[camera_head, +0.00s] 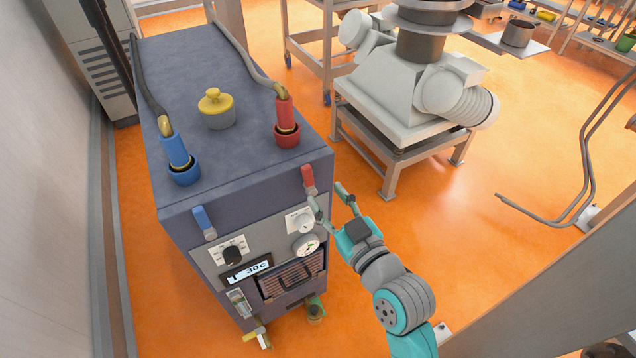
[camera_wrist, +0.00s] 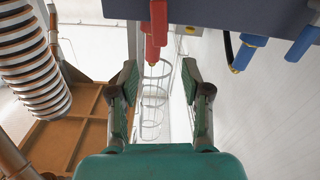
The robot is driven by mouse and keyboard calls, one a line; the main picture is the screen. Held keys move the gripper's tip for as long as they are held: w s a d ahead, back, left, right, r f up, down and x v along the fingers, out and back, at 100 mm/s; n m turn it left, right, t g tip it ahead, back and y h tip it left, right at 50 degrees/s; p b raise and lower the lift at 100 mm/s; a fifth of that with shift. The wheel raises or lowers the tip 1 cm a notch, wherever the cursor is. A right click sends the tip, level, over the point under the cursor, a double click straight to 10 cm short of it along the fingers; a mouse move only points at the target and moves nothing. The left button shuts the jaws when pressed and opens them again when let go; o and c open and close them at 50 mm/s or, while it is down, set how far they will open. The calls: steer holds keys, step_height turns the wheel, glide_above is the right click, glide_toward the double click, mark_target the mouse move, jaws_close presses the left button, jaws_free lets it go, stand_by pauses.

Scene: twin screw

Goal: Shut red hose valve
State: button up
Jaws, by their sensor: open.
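The red valve handle (camera_head: 308,180) is on the upper right of the front of the blue-grey machine (camera_head: 250,190). In the wrist view, a red handle (camera_wrist: 158,22) hangs from the machine's edge, near the top centre and lined up between the fingers. My gripper (camera_head: 329,195) is open and empty just to the right of the machine's front, close to the red handle. In the wrist view my gripper (camera_wrist: 160,75) has its two fingers wide apart, with nothing between them. I cannot tell whether a finger touches the machine.
The blue valve handle (camera_head: 204,222) is left on the same front. Red (camera_head: 285,115) and blue (camera_head: 178,155) hose connectors stand on top. A white machine (camera_head: 410,90) stands behind; orange floor is free at right.

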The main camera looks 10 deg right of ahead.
mark_target(307, 178)
steer(key=shift+v, duration=1.15)
steer(key=shift+d, duration=0.1)
steer(key=c, duration=0.5)
steer(key=shift+w+d+f+m, duration=0.15)
steer(key=shift+w+d+m, duration=0.15)
steer(key=shift+m, duration=0.3)
jaws_close()
steer(key=w+d+m+g+y, duration=0.2)
steer(key=d+m+y, duration=0.2)
steer(key=d+m, duration=0.7)
steer(key=w+a+m, duration=0.3)
steer(key=w+a, duration=0.4)
steer(key=a, duration=0.4)
steer(key=shift+w+a+f, duration=0.15)
steer(key=shift+w+f, duration=0.25)
